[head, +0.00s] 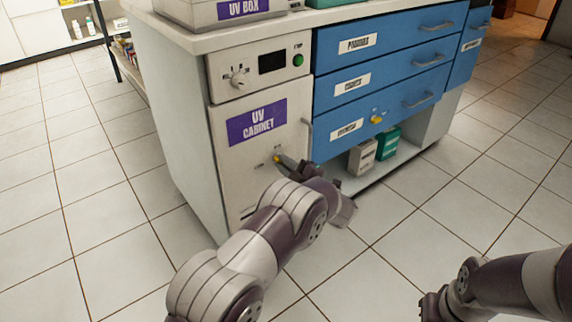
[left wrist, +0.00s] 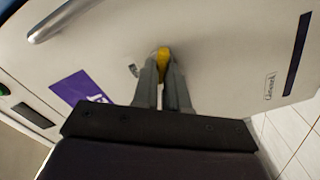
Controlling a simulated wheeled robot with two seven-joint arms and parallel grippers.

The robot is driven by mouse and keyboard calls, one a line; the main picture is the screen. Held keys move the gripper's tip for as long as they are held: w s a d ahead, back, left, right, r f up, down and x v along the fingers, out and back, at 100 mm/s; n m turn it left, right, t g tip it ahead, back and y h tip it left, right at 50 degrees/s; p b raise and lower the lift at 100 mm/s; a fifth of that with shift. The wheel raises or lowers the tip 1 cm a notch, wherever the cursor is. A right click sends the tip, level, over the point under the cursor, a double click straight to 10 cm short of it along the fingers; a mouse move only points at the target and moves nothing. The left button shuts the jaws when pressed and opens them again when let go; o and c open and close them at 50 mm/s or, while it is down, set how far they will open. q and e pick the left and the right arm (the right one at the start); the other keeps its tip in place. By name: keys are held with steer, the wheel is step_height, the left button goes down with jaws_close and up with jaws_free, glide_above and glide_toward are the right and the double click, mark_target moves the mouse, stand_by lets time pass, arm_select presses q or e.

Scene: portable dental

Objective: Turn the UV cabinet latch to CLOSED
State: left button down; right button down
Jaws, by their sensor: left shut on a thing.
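The UV cabinet (head: 234,155) has a white door with a purple label (head: 257,122) and stands at the left end of the counter. A small yellow latch (left wrist: 163,57) sits on the door; it also shows in the head view (head: 276,158). My left gripper (left wrist: 164,72) is at the door, with its two fingers shut on the yellow latch. In the head view my left gripper (head: 284,162) reaches the door below the label. The fingers cover part of the latch, and I cannot read its angle clearly. My right arm shows at lower right; its fingertips are not clear.
A door handle (head: 307,135) stands at the door's right edge. Above are a knob (head: 238,78), a dark display (head: 272,62) and a green button (head: 298,60). Blue drawers (head: 385,60) are to the right, with boxes (head: 362,156) below. The tiled floor in front is clear.

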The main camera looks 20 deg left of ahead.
arm_select(q)
steer(key=shift+f+n+b, duration=0.2)
steer(key=shift+n+b, duration=0.7)
steer(key=shift+n, duration=2.4)
steer(key=c, duration=1.2)
jaws_free()
steer(key=shift+o, duration=0.2)
steer(key=shift+s+d+r, duration=0.1)
